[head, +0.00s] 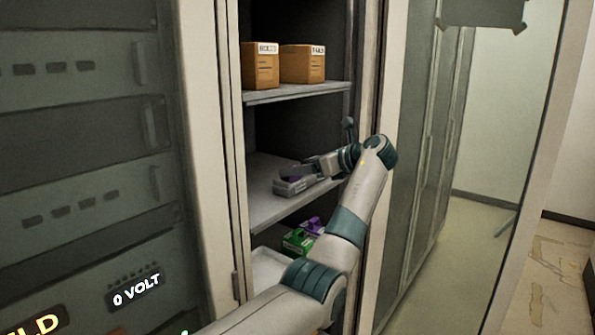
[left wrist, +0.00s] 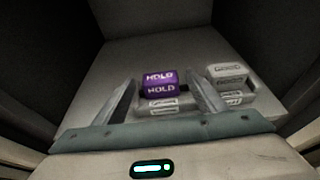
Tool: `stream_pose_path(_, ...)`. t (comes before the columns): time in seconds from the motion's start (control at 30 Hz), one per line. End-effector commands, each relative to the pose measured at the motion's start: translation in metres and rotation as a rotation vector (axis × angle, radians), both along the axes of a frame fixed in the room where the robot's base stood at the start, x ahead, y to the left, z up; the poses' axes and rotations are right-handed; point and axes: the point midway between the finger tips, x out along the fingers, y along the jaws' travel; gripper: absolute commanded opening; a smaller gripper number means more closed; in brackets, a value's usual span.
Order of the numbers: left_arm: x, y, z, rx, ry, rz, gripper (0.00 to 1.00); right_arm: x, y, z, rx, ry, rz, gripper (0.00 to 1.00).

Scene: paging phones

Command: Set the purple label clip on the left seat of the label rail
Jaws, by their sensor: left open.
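The purple label clip (left wrist: 160,86), marked HOLD, stands upright at the left seat of the grey label rail (left wrist: 196,105) in the left wrist view. It appears to rest on the rail. A pale grey-white clip (left wrist: 227,75) is at the right seat. My left gripper (left wrist: 160,91) is open, with one finger on each side of the purple clip and gaps visible. In the head view my left gripper (head: 307,171) reaches over the rail (head: 291,187) on the middle shelf, and the clip is mostly hidden there. My right gripper is not in view.
The middle shelf (head: 262,208) has free room around the rail. Cardboard boxes (head: 303,64) stand on the shelf above. Below are a green item (head: 297,241), a purple item (head: 314,226) and a white tray (head: 268,270). The cabinet's side walls flank the opening.

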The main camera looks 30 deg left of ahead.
Motion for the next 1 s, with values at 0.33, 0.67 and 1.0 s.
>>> stream_pose_path(0.33,-0.004,-0.053,0.015,0.000,-0.003,-0.002,0.65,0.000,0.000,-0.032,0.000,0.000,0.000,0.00)
stream_pose_path(0.67,-0.007,-0.095,0.033,0.000,-0.001,-0.002,0.65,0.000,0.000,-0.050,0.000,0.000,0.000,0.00)
stream_pose_path(1.0,-0.008,-0.102,0.037,0.000,0.000,0.000,0.65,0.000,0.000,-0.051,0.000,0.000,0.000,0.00)
